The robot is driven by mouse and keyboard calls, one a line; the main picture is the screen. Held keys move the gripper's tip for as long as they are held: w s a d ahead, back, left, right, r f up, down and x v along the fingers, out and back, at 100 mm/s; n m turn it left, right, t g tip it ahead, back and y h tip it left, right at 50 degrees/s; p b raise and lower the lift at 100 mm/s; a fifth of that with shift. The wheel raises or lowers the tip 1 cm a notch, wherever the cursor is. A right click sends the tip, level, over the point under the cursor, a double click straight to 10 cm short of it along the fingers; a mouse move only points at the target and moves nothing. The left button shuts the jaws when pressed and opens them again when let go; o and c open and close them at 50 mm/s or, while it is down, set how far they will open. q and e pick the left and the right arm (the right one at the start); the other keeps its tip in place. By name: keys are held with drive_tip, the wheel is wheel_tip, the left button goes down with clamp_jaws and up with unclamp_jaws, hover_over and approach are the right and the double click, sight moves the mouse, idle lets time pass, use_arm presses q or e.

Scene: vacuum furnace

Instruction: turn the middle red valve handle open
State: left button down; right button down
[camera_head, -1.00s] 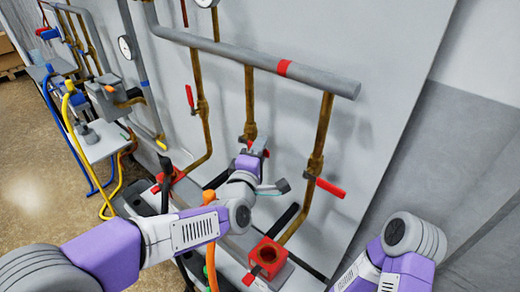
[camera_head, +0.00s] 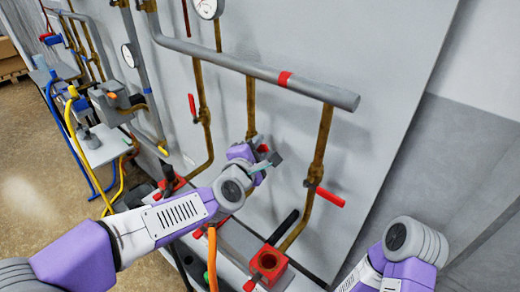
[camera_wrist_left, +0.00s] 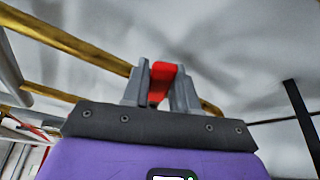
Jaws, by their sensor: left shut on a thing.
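The middle red valve handle (camera_head: 263,148) sits on the middle brass pipe (camera_head: 251,105), mostly hidden by my left gripper (camera_head: 262,162). In the left wrist view the red handle (camera_wrist_left: 161,72) stands between the two grey fingers of my left gripper (camera_wrist_left: 161,84), which are shut on it. The handle's exact angle is hard to tell behind the gripper. My right arm shows at the lower right of the head view, but its gripper is out of view.
The left red valve handle (camera_head: 192,104) points up along its pipe. The right red valve handle (camera_head: 329,197) sticks out to the right. A thick grey pipe (camera_head: 230,62) runs above. A red square fitting (camera_head: 268,262) stands below, near an orange hose (camera_head: 212,262).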

use_arm(q)
drive_tip(key=shift+w+a+r+n+g, duration=0.1)
drive_tip(key=shift+a+r+n+g, duration=0.1)
drive_tip(key=shift+r+n+g, duration=0.25)
drive_tip(key=shift+f, duration=0.1)
drive_tip(key=c, duration=1)
unclamp_jaws()
drive_tip(key=shift+o, duration=0.2)
drive_tip(key=p+v, duration=0.2)
drive_tip(key=v, duration=0.5)
drive_tip(key=shift+s+p, duration=0.3)
drive_tip(key=shift+a, duration=0.1)
